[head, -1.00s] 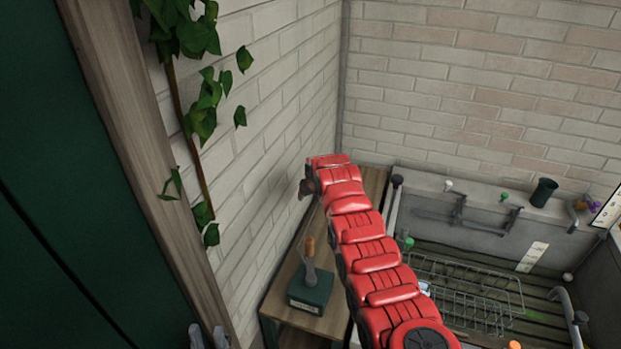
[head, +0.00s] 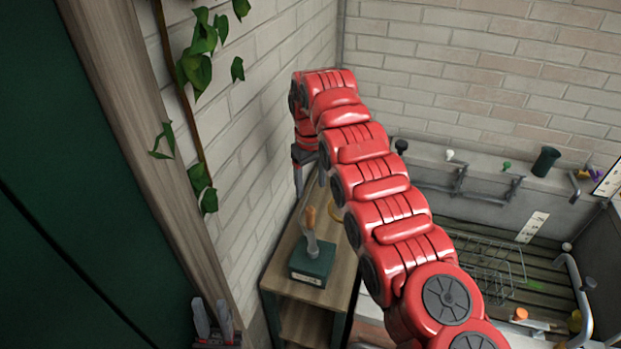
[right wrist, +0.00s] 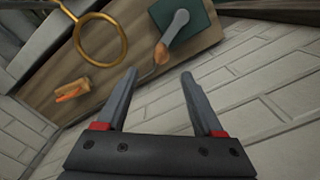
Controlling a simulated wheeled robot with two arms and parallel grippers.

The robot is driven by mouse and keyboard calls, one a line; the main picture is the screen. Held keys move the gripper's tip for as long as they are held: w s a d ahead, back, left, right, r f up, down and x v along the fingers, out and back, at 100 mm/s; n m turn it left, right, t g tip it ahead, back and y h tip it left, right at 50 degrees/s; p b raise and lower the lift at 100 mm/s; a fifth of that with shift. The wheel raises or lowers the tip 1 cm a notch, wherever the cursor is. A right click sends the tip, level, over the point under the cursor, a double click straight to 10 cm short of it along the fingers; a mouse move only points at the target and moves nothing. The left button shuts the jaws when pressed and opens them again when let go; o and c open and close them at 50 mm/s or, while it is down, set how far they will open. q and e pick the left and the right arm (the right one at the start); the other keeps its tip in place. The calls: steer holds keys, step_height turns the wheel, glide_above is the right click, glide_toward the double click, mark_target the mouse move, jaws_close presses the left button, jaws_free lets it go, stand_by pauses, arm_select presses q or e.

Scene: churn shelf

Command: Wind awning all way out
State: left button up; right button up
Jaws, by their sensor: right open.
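A dark green box (head: 313,262) with a grey crank arm and a wooden knob (head: 310,217) sits on the wooden shelf unit. The crank (right wrist: 176,28) and knob (right wrist: 161,54) also show in the right wrist view, just beyond the fingertips. My right gripper (head: 309,181) points down by the brick wall, above and behind the crank; it also shows in the right wrist view (right wrist: 158,78), open, empty and apart from the knob. My left gripper (head: 213,320) is at the lower left edge, fingers up, apart and empty. No awning is in view.
The wooden shelf unit (head: 340,282) stands against the left brick wall. A yellow ring (right wrist: 101,40) and an orange-and-wood item (right wrist: 72,91) lie on it. A sink (head: 555,262) with a wire rack (head: 490,268) is to the right. Ivy (head: 195,70) hangs at the left.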

mark_target(310, 209)
step_height(310, 209, down, 8)
steer(key=p, duration=0.3)
steer(key=shift+s, duration=0.15)
steer(key=shift+f+p, duration=0.3)
steer(key=shift+f, duration=0.55)
